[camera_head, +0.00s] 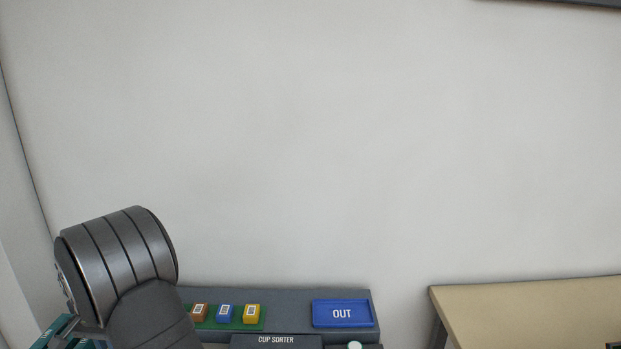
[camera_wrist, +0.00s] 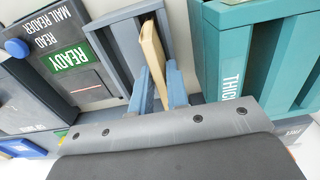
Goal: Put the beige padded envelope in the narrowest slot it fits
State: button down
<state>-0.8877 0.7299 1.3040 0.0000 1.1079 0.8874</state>
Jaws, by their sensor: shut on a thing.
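The beige padded envelope (camera_wrist: 154,52) shows edge-on in the wrist view as a narrow upright slab. My gripper (camera_wrist: 157,82) is shut on it, with one blue-grey finger on each side. The envelope's far part overlaps a grey open-topped holder (camera_wrist: 117,42); I cannot tell whether it is inside or just beside it. A teal slot unit (camera_wrist: 229,50) stands to the right, with a label that begins "THICK"; the rest is cut off. Other slots are not clearly in view. The head view shows neither envelope nor gripper.
A dark mail reader (camera_wrist: 67,50) with a green "READY" display stands at the left in the wrist view. The head view shows a cup sorter (camera_head: 276,340), a blue "OUT" tray (camera_head: 342,313) and a beige tabletop (camera_head: 530,305) at the right.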

jog(key=shift+r, duration=0.15)
jog(key=shift+r, duration=2.15)
jog(key=w+a+r, duration=0.5)
jog(key=w, duration=0.2)
jog(key=s+a+r, duration=0.4)
jog(key=s+a, duration=0.2)
jog(key=a, duration=0.4)
jog(key=shift+w+f, duration=0.15)
jog(key=shift+f, duration=0.95)
jog(key=shift+w+f, duration=0.1)
jog(key=shift+f, duration=0.95)
jog(key=shift+f, duration=0.45)
